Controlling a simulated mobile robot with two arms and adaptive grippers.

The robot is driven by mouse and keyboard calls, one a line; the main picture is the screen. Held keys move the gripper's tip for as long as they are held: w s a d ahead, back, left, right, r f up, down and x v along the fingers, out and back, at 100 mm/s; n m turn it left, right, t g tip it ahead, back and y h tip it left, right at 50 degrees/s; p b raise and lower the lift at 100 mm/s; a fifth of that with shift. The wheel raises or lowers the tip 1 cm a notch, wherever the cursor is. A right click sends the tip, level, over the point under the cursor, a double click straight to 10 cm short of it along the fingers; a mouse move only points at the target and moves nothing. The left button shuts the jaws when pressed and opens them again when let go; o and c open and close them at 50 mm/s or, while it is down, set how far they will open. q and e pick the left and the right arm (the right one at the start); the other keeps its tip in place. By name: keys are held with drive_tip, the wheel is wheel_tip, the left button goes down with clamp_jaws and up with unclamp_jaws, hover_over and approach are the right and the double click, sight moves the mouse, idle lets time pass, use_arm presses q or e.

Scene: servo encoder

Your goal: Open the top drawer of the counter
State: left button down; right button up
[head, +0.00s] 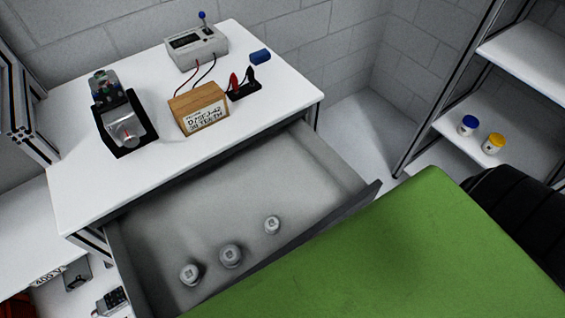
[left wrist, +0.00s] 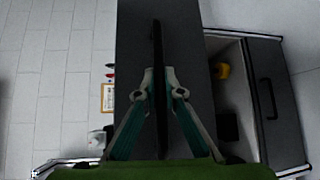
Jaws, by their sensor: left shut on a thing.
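The counter (head: 262,98) has a white top. Its top drawer (head: 340,178) is pulled well out, with its grey interior showing. Several small round whitish parts, one of them here (head: 231,255), lie on the drawer floor. In the left wrist view, the dark drawer front (left wrist: 190,45) carries a long black handle (left wrist: 157,40). My left gripper (left wrist: 159,76) is shut on this handle, one finger on each side. In the head view, a green part of mine hides the left gripper and much of the drawer front. My right gripper is in neither view.
On the counter stand a grey power unit (head: 195,46), a wooden block with a label (head: 199,108) and a black fixture (head: 125,125). A shelf (head: 520,165) with blue-lidded and yellow-lidded jars stands at the right. A lower compartment in the left wrist view holds a yellow item (left wrist: 222,71).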

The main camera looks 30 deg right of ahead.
use_arm(q)
drive_tip(key=c, duration=2.1)
unclamp_jaws()
drive_tip(key=shift+c, duration=0.2)
drive_tip(key=v, duration=1.2)
